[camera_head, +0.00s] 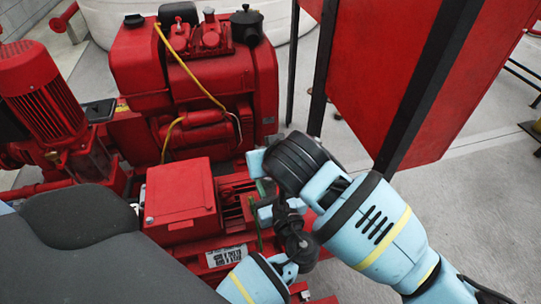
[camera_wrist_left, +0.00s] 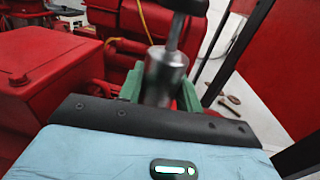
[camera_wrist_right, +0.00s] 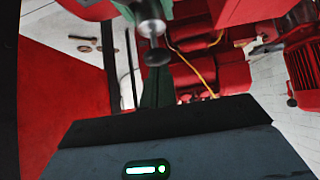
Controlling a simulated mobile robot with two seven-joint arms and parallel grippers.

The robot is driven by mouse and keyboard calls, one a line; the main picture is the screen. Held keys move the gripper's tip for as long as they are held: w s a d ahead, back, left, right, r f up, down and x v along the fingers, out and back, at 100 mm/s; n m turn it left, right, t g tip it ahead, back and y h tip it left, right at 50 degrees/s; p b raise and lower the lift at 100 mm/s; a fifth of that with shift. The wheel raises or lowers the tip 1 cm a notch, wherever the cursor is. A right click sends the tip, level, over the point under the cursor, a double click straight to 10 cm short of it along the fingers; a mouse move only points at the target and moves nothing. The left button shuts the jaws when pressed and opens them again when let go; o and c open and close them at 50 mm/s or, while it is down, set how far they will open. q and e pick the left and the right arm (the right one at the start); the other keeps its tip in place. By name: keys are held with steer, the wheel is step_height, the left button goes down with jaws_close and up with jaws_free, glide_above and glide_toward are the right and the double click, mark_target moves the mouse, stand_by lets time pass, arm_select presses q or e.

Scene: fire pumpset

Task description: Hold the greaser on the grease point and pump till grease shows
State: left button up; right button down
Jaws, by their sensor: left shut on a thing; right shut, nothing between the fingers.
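The greaser, a silver barrel with a dark top (camera_wrist_left: 165,72), stands between the green fingers of my left gripper (camera_wrist_left: 160,92), which is shut on it. In the right wrist view the greaser's silver barrel (camera_wrist_right: 150,12) shows at the top, with a dark round knob below it. My right gripper (camera_wrist_right: 156,90) is shut and empty, its fingertips close to that knob; I cannot tell if they touch. In the head view both grippers are close together beside the red box (camera_head: 180,195), and my wrists largely hide the greaser. I cannot make out the grease point or any grease.
The red engine (camera_head: 195,80) with a yellow cable stands behind. A red motor (camera_head: 42,95) is at the left. A red panel with a dark frame post (camera_head: 425,85) rises close behind my right arm. Bare concrete floor (camera_head: 470,220) lies at the right.

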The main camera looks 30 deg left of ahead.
steer(key=shift+f, duration=0.1)
steer(key=shift+d+f, duration=0.1)
steer(key=shift+f, duration=1.45)
steer(key=w+a+r+v, duration=0.1)
steer(key=r+v, duration=0.1)
steer(key=v, duration=1.1)
steer(key=shift+w+a+r, duration=0.2)
steer(key=shift+a, duration=0.15)
step_height(320, 180, up, 3)
steer(key=shift+f, duration=0.15)
